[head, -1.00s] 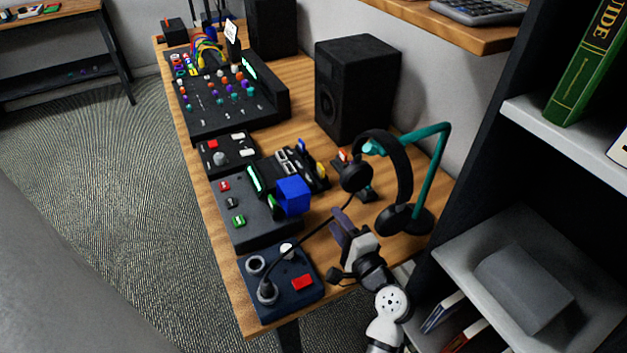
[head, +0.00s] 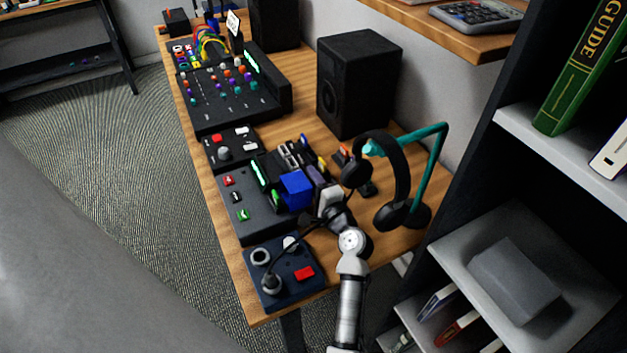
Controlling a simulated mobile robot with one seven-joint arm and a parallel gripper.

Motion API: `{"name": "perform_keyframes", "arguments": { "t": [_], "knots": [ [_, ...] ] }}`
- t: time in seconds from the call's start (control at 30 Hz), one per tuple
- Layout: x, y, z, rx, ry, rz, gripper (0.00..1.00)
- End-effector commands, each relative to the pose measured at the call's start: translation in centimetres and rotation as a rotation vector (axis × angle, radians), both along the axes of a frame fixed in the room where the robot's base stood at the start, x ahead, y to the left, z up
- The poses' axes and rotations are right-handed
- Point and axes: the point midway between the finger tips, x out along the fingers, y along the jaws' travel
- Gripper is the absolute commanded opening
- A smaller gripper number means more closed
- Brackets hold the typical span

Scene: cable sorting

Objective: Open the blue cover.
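The blue cover (head: 296,187) is a small box-shaped piece on the right part of a dark control panel (head: 262,225). It looks closed, but what lies under it is hidden. My gripper (head: 315,177) is just right of the cover, with its dark purplish fingers close to the cover's right side. I cannot tell whether they touch it. The fingers overlap in this view, so their opening does not show.
A headphone stand (head: 440,170) with black headphones (head: 402,185) stands close on the right. A navy panel (head: 290,290) with a red button and a plugged cable is in front. A black speaker (head: 360,85) and a mixer (head: 225,100) stand farther back. Bare wood lies left of the speaker.

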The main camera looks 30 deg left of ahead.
Motion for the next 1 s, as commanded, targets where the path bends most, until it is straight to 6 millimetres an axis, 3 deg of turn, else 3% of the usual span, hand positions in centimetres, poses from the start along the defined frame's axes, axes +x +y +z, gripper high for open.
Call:
{"name": "perform_keyframes", "arguments": {
  "t": [0.1, 0.4, 0.63, 1.0],
  "knots": [
    [0.0, 0.0, 0.0, 0.0, 0.0, 0.0, 0.36],
    [0.0, 0.0, 0.0, 0.0, 0.0, 0.0, 0.0],
    [-0.1, 0.0, 0.0, -0.007, -0.012, 0.0, 0.0],
    [-1.4, 0.7, 2.3, -0.165, -0.281, -0.001, 0.0]
  ]
}}
